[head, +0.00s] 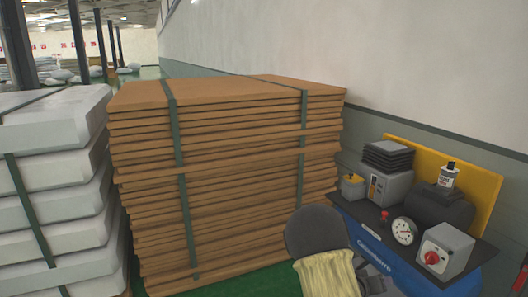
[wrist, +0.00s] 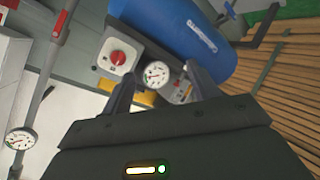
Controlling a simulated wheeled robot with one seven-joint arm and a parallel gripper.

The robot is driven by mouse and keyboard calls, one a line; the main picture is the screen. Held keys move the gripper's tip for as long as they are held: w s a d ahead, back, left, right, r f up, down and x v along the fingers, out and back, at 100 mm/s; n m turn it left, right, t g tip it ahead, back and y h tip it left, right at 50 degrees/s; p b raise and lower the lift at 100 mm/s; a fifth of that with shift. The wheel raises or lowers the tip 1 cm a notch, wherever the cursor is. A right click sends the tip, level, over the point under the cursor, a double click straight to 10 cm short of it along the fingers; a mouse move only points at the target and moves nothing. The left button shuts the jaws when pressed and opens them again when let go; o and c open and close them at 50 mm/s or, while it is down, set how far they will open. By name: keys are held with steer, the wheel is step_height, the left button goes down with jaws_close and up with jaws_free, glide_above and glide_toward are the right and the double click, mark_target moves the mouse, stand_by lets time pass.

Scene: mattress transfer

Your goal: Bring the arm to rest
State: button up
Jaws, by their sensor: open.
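My gripper (wrist: 161,78) shows in the wrist view with its two dark fingers apart and nothing between them. Beyond the fingers are a round white dial gauge (wrist: 156,74) and a grey box with a red knob (wrist: 117,58). I cannot tell the exact gap between the fingers and these. In the head view, parts of my arm show at the bottom, right of centre, in front of the cardboard stack and the blue compressor. My fingers cannot be made out clearly there.
A strapped stack of brown sheets (head: 235,150) fills the middle. Strapped white mattresses (head: 60,155) stand at left. A blue compressor (head: 372,240) with the gauge (head: 404,231), the red-knob box (head: 443,251) and a yellow panel (head: 480,185) stands at right, by the wall.

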steer(key=s+a+r+g+y+p, duration=0.1)
steer(key=s+a+r+y+p, duration=0.1)
steer(key=s+a+r+y, duration=0.3)
steer(key=s+a+r+y+p, duration=0.2)
steer(key=a+y, duration=0.1)
steer(key=a, duration=0.5)
steer(key=s+a+r+n+g+y+p, duration=0.1)
steer(key=s+a+r, duration=0.1)
steer(key=s, duration=0.5)
steer(key=s+a+r+n+g+y+p, duration=0.1)
steer(key=s+a+r+g, duration=0.1)
steer(key=s+r, duration=0.3)
steer(key=s+a, duration=0.1)
steer(key=s, duration=0.2)
steer(key=shift+s+a+r+g+p, duration=0.2)
steer(key=shift+s+a+g+p, duration=0.1)
steer(key=shift+p, duration=0.05)
